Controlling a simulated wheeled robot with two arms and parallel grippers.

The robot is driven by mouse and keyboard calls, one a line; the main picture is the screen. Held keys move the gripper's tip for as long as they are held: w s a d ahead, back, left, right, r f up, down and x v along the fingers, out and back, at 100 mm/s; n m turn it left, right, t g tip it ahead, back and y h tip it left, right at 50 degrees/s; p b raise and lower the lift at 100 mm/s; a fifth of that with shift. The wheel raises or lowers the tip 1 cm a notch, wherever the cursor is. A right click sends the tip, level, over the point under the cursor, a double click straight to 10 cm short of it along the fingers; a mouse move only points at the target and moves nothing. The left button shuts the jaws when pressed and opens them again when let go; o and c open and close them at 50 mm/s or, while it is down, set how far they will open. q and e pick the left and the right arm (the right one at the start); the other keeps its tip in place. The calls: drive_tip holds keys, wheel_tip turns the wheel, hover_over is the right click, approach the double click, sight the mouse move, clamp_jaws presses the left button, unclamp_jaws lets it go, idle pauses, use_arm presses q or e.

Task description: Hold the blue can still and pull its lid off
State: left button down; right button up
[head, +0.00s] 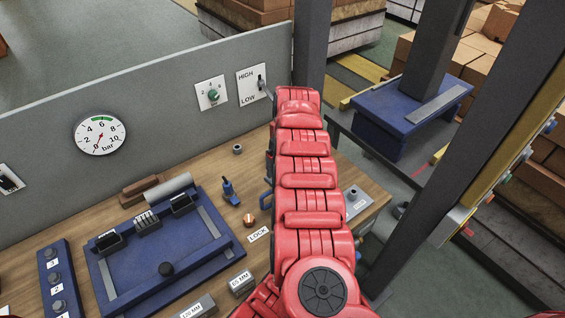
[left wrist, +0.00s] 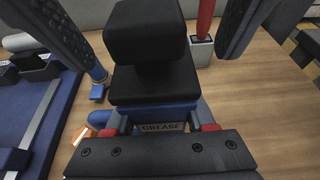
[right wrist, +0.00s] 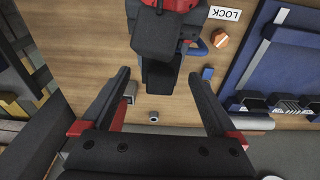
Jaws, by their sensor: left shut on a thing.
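The blue can is mostly hidden. In the left wrist view its blue rim (left wrist: 155,108) and GREASE label (left wrist: 160,127) show below a black lid (left wrist: 150,85) with a block-shaped black knob (left wrist: 146,33). The lid sits on the rim. My left gripper (left wrist: 160,132) is shut on the can body. My right gripper (right wrist: 158,78) is open, its fingers spread on either side of the knob (right wrist: 168,35) and apart from it.
A blue tray (head: 165,275), an orange knob (head: 249,219) and a small blue lever (head: 230,192) stand left of the arm. A grey box with a red lever (left wrist: 203,45) stands near the can. A grey panel (head: 160,100) rises behind the bench.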

clamp_jaws()
drive_tip(key=shift+r, duration=0.15)
idle(0.9)
drive_tip(key=shift+r, duration=1)
drive_tip(key=shift+r, duration=2)
use_arm(q)
drive_tip(key=shift+c, duration=0.9)
unclamp_jaws()
